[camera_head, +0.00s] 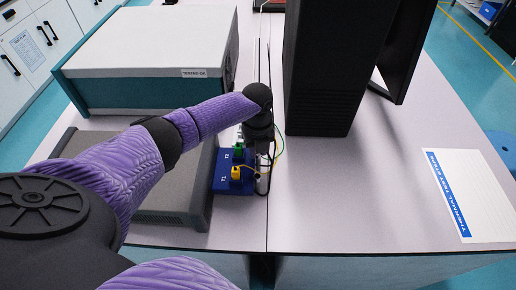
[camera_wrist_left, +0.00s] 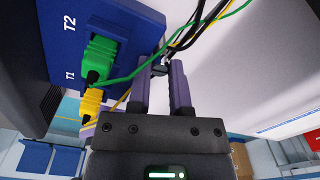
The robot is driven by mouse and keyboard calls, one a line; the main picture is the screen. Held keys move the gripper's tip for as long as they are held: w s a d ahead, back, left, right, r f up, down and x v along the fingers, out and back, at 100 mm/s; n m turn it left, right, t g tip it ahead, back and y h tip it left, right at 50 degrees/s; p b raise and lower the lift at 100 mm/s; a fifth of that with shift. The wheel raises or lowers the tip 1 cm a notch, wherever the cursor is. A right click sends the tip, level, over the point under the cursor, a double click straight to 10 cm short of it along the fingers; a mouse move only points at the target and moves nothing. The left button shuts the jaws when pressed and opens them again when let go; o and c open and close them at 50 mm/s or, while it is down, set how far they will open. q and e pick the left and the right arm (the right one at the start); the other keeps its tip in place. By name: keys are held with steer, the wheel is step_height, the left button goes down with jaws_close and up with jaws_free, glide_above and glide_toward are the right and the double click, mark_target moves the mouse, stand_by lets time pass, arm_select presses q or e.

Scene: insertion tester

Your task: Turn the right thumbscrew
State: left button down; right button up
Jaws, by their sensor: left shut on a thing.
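The blue test block (camera_head: 232,184) stands at the middle of the bench, with a green connector (camera_head: 239,151) and a yellow connector (camera_head: 236,173) on it. In the left wrist view, the blue block (camera_wrist_left: 75,15) is marked T1 and T2, with the green connector (camera_wrist_left: 99,58) and the yellow connector (camera_wrist_left: 92,102) at left. My left gripper (camera_wrist_left: 162,72) is beside the block, shut on a small dark part that looks like a thumbscrew (camera_wrist_left: 160,69). The fingers partly hide it, and I cannot tell its turn angle. My right gripper is in neither view.
Green, yellow and black wires (camera_wrist_left: 205,27) run close to the fingertips. A grey and teal tester box (camera_head: 150,60) stands at the back left, and a tall black case (camera_head: 330,70) at the back right. A white card (camera_head: 480,195) lies at right; the bench before it is clear.

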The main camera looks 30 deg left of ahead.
arm_select(q)
steer(key=shift+m, duration=0.3)
stand_by(0.4)
steer(key=c, duration=0.5)
jaws_free()
steer(key=shift+c, duration=0.2)
step_height(320, 180, up, 10)
steer(key=p, duration=0.3)
